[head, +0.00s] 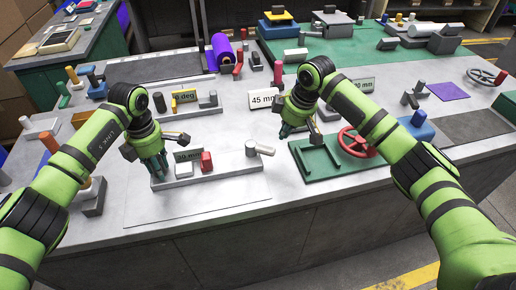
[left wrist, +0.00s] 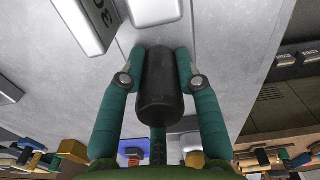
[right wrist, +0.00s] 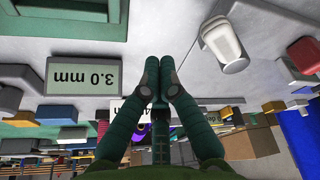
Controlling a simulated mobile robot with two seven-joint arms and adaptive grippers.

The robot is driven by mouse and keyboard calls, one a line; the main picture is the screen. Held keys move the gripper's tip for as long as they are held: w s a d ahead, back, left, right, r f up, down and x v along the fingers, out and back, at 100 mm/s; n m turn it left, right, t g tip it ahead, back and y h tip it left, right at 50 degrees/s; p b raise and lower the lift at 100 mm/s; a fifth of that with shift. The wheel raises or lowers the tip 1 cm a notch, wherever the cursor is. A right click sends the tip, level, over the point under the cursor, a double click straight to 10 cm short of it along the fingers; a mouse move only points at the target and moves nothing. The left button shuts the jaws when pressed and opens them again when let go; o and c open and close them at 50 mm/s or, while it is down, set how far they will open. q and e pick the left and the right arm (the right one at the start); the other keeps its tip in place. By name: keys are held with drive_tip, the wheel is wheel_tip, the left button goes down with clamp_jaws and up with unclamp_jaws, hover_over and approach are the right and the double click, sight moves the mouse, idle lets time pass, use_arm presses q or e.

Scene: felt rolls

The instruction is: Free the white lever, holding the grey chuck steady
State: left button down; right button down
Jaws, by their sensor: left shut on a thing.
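My left gripper (head: 157,168) is down at the left end of a grey fixture (head: 225,171). In the left wrist view its fingers close on both sides of a dark grey cylinder (left wrist: 164,85), which looks like the grey chuck; in the head view the fingers mostly hide it. The white lever (head: 264,149) lies beside a short grey post at the right end of the fixture. It also shows in the right wrist view (right wrist: 222,40). My right gripper (head: 284,132) hangs to the right of the lever, apart from it, fingertips together and nothing between them.
A red block (head: 206,162) and a white block (head: 178,169) stand on the fixture between its ends. A green plate with a red handwheel (head: 358,142) lies to the right. A 45 mm sign (head: 263,98) stands behind. The grey tabletop in front is clear.

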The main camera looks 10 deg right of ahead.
sight(267, 150)
drive_tip(key=shift+f, duration=1.7)
drive_tip(key=shift+a, duration=0.15)
drive_tip(key=shift+s+a, duration=0.6)
drive_tip(key=shift+a, duration=0.45)
drive_tip(key=shift+s+a, duration=0.6)
drive_tip(key=shift+a, duration=0.45)
drive_tip(key=shift+s+a, duration=0.6)
drive_tip(key=shift+a, duration=0.45)
drive_tip(key=shift+w+d, duration=0.1)
drive_tip(key=shift+d, duration=0.05)
drive_tip(key=shift+r, duration=0.15)
use_arm(q)
drive_tip(key=shift+f, duration=0.1)
use_arm(e)
drive_tip(key=shift+r, duration=1.65)
drive_tip(key=shift+w+d+r, duration=0.15)
drive_tip(key=shift+d+r, duration=0.1)
drive_tip(key=shift+r, duration=0.65)
drive_tip(key=shift+w+d+r, duration=0.1)
drive_tip(key=shift+d+r, duration=0.15)
drive_tip(key=shift+r, duration=0.6)
